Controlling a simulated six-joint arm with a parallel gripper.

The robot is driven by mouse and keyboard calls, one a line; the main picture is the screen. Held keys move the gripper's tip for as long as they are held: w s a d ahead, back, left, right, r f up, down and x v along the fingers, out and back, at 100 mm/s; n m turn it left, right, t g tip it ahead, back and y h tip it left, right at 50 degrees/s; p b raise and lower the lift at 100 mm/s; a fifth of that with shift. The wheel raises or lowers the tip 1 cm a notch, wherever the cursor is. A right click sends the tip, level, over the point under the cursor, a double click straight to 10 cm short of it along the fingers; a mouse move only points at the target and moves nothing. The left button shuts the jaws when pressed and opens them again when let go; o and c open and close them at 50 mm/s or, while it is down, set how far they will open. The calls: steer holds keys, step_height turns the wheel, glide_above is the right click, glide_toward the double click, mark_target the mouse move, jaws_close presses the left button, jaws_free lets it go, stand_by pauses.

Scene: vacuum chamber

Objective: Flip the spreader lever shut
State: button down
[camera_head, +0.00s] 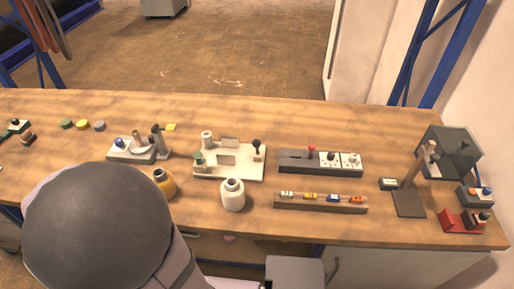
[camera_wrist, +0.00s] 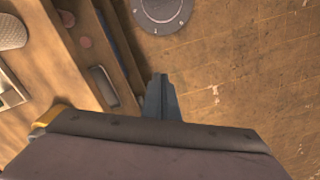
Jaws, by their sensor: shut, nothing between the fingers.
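Several lever-like parts stand on the bench, and I cannot tell for sure which is the spreader lever. A cream plate fixture (camera_head: 225,175) at mid-bench has a black-knobbed upright lever (camera_head: 257,146). A light grey block (camera_head: 125,153) left of it carries a blue knob and dark upright parts. A dark box (camera_head: 300,161) to the right has a red-knobbed lever (camera_head: 311,149). In the wrist view my gripper (camera_wrist: 160,80) is shut and empty, pointing past the bench edge over the floor. The head view does not show its fingertips; my arm covers the front left.
A wooden rack (camera_head: 320,205) holds small coloured pieces. A round grey disc (camera_wrist: 162,10) lies beyond the gripper.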

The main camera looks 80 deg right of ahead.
steer(key=s+d+r+m+h+p, duration=0.1)
steer(key=s+d+r+m, duration=0.2)
steer(key=s+d+m, duration=1.8)
steer(key=s+d+r+m+h, duration=0.2)
steer(key=d+m, duration=0.3)
steer(key=m, duration=0.8)
steer(key=s+d+r+m+h, duration=0.3)
steer(key=d+r+m, duration=0.2)
steer(key=m, duration=0.7)
steer(key=shift+d+m+t, duration=0.3)
steer(key=shift+d+m, duration=0.1)
steer(key=shift+s, duration=0.1)
